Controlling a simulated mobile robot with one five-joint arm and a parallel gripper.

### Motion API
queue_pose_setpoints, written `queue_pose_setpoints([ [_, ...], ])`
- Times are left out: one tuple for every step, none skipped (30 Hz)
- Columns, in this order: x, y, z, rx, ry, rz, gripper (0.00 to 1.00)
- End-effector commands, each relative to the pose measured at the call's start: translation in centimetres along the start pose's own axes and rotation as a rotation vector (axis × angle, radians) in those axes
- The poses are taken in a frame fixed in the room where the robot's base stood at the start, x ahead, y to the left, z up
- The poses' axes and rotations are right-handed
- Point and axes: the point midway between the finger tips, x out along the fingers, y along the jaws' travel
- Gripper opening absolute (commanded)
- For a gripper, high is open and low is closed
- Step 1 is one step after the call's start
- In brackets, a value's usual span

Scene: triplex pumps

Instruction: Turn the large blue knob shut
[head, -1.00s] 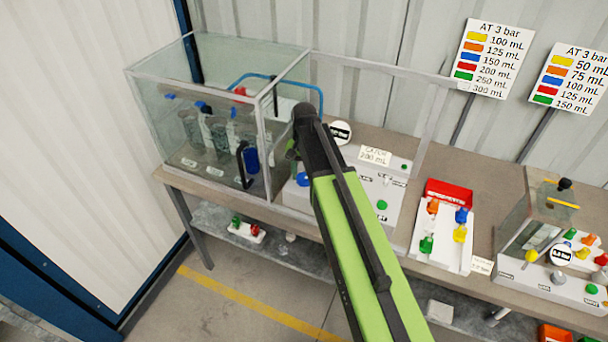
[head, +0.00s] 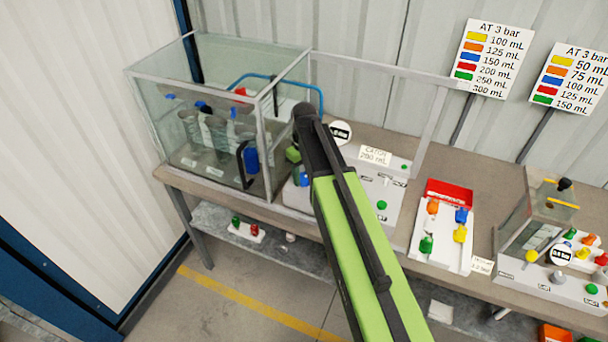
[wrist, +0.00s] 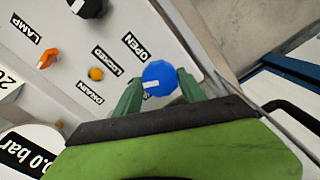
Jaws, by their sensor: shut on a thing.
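The large blue knob (wrist: 160,74) is in the middle of the wrist view, on a pale panel with OPEN, LOCKED and DRAIN labels to its left. A white mark on the knob faces left in that view. My gripper (wrist: 158,82) has its two green fingers on opposite sides of the knob, shut on it. In the head view the knob (head: 303,179) shows low on the left part of the panel, beside my arm. My gripper (head: 293,154) is partly hidden there by my dark wrist.
A glass tank (head: 165,110) with bottles stands at the left, with a metal frame post close to my gripper. An orange knob (wrist: 49,59) and a black knob (wrist: 88,6) sit on the same panel. A white tray (head: 450,250) of coloured knobs is to the right.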

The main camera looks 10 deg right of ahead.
Motion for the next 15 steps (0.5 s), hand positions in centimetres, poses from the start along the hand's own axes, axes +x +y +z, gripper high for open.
queue_pose_setpoints([
  [0.01, 0.00, 0.01, -0.040, 0.000, 0.000, 0.07],
  [0.01, 0.00, 0.01, -0.067, 0.000, 0.000, 0.07],
  [0.01, 0.01, 0.01, -0.103, 0.000, 0.000, 0.07],
  [0.01, 0.01, 0.01, -0.129, 0.000, 0.000, 0.07],
  [0.01, 0.01, 0.01, -0.155, 0.000, 0.000, 0.07],
  [0.01, 0.01, 0.01, -0.187, 0.000, 0.000, 0.07],
  [0.01, 0.01, 0.01, -0.211, 0.000, 0.000, 0.07],
  [0.01, 0.01, 0.01, -0.234, 0.000, 0.000, 0.07],
  [0.01, 0.01, 0.01, -0.263, 0.000, 0.000, 0.07],
  [0.01, 0.01, 0.01, -0.283, 0.000, 0.000, 0.07],
  [0.01, 0.01, 0.01, -0.304, 0.000, 0.000, 0.07],
  [0.01, 0.01, 0.01, -0.328, 0.000, 0.000, 0.07],
  [0.01, 0.02, 0.02, -0.345, 0.000, 0.000, 0.07],
  [0.01, 0.02, 0.02, -0.362, 0.000, 0.000, 0.07],
  [0.01, 0.02, 0.02, -0.381, 0.000, 0.000, 0.07],
])
